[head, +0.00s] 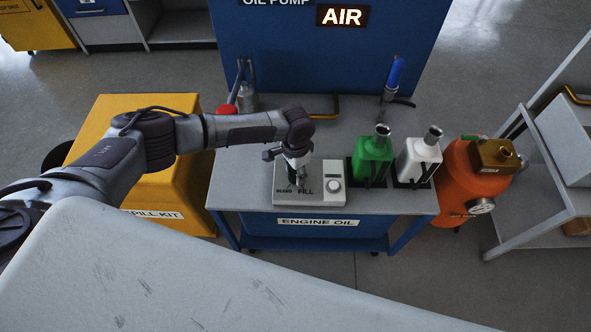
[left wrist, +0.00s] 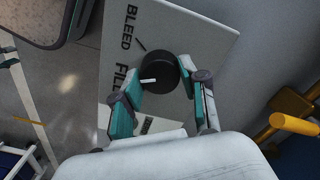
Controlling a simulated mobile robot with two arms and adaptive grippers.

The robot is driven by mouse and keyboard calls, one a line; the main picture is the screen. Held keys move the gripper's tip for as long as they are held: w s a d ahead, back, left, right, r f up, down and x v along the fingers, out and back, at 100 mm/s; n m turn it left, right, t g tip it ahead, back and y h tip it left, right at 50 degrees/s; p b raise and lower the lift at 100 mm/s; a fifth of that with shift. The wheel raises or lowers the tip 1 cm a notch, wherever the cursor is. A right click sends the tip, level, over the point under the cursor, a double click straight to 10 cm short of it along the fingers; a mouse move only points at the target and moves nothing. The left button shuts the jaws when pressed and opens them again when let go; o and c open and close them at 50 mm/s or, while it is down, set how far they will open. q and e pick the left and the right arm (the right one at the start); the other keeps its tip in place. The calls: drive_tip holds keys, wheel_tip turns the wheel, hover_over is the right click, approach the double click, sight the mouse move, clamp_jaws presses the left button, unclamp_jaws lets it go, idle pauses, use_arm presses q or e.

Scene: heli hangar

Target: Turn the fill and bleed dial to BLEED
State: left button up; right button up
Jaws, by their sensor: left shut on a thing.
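The fill and bleed dial (left wrist: 160,70) is a round black knob on a pale panel (left wrist: 205,40), seen in the left wrist view. Its white pointer mark points left, toward the word FILL; BLEED is printed above that, with a short black line beside it. My left gripper (left wrist: 162,86) is shut on the dial, one teal finger on each side. In the head view my left gripper (head: 297,178) reaches down onto the white control box (head: 322,197) and hides the dial. The words BLEED and FILL show at its front. My right gripper is not in view.
The box sits on a cart (head: 240,180) labelled ENGINE OIL. A yellow spill kit bin (head: 185,190) stands left, an orange tank (head: 468,185) right.

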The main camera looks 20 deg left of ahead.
use_arm(q)
drive_tip(key=m+p, duration=0.1)
drive_tip(key=m, duration=1)
drive_tip(key=shift+m, duration=0.4)
idle(0.3)
drive_tip(key=o, duration=1.2)
drive_tip(key=shift+c, duration=0.2)
wheel_tip(320, 180, up, 12)
